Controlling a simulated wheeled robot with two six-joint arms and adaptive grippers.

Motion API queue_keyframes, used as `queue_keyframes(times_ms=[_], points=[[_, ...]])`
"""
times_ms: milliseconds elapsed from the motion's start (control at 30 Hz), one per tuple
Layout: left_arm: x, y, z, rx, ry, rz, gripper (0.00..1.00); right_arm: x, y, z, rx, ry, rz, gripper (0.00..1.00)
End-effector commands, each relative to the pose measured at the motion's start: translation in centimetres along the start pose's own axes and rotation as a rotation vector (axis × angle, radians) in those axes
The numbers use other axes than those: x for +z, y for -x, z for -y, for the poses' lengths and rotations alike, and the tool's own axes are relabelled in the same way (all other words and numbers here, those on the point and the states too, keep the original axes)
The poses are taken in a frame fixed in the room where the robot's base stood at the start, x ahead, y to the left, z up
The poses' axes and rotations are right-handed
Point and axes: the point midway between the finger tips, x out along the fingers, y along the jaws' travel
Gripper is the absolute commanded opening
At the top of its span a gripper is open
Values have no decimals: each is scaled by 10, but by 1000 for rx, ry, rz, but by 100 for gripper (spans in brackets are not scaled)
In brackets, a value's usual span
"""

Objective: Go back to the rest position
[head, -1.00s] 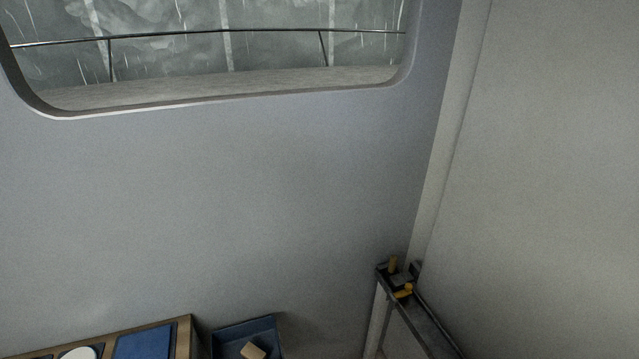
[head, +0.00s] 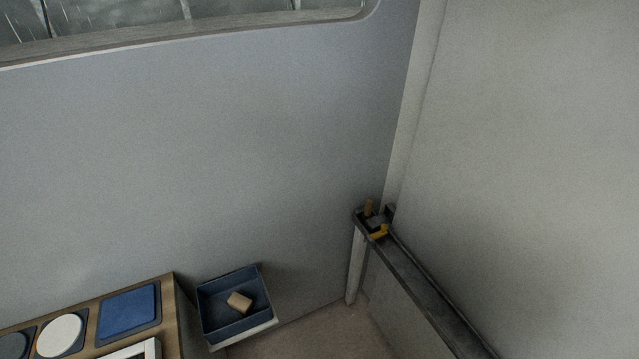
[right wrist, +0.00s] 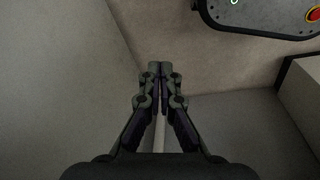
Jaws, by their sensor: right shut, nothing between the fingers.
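My right gripper (right wrist: 160,72) is shut and empty in the right wrist view. Its fingers meet in the middle of the picture, in front of a bare pale surface, with nothing touching them. Neither gripper shows in the head view, and my left gripper is out of sight in both views.
In the head view, a wooden panel edge (head: 167,318) at lower left carries a blue square pad (head: 129,313) and a white disc (head: 59,336). A blue bin (head: 207,310) holds a tan block (head: 240,302). A dark ledge (head: 425,292) with yellow parts runs along the right wall.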

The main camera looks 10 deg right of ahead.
Motion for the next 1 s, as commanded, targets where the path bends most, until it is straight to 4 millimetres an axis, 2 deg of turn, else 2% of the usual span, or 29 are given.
queue_keyframes(times_ms=[33,100,233,1000], points=[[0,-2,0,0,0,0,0,22,-11,2,-2,-2,15,0],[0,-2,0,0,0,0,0,48,-19,3,-3,-4,26,0],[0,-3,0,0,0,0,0,71,-25,4,-4,-6,33,0],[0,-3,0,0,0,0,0,75,-25,4,-4,-6,34,0]])
